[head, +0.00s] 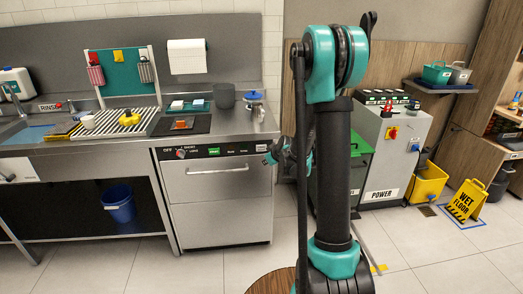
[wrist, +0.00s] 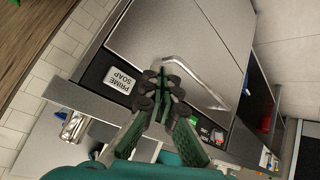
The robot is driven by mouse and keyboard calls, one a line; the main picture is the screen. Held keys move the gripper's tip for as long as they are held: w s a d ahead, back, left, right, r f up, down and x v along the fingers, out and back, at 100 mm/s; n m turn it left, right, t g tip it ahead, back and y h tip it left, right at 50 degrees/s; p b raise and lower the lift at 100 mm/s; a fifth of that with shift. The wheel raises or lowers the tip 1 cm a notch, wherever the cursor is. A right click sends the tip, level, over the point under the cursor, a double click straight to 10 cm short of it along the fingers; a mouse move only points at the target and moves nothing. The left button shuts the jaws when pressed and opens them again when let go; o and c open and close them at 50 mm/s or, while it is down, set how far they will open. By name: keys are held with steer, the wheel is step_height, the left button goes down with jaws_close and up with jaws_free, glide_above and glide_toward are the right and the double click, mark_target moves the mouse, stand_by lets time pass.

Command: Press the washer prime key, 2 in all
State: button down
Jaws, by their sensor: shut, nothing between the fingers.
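The washer (head: 217,190) is a steel front-loading machine under the counter. Its dark control panel (head: 205,150) carries a knob, a green key and other small marks. In the wrist view, a white "PRIME SOAP" label (wrist: 121,80) sits on the panel near one end. My gripper (wrist: 160,82) is shut and empty, its fingertips over the panel just beside this label. I cannot tell whether they touch it. The prime key itself is not distinguishable; the fingers cover the panel there. In the head view my gripper (head: 270,157) is at the panel's right end, partly behind my arm.
The washer door's bar handle (head: 217,170) sticks out below the panel. Open floor lies in front.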

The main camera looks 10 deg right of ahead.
glide_toward(263, 151)
steer(key=shift+w+a+f, duration=0.45)
steer(key=shift+w+f, duration=0.05)
steer(key=shift+f, duration=0.25)
steer(key=shift+w+a+f, duration=0.45)
steer(key=shift+f, duration=0.3)
steer(key=shift+w+a+f, duration=0.45)
steer(key=shift+w+f, duration=0.05)
steer(key=shift+f, duration=0.3)
steer(key=shift+w, duration=0.2)
steer(key=shift+w, duration=0.25)
steer(key=shift+w, duration=0.5)
stand_by(0.3)
steer(key=shift+s, duration=0.95)
steer(key=shift+s, duration=2.5)
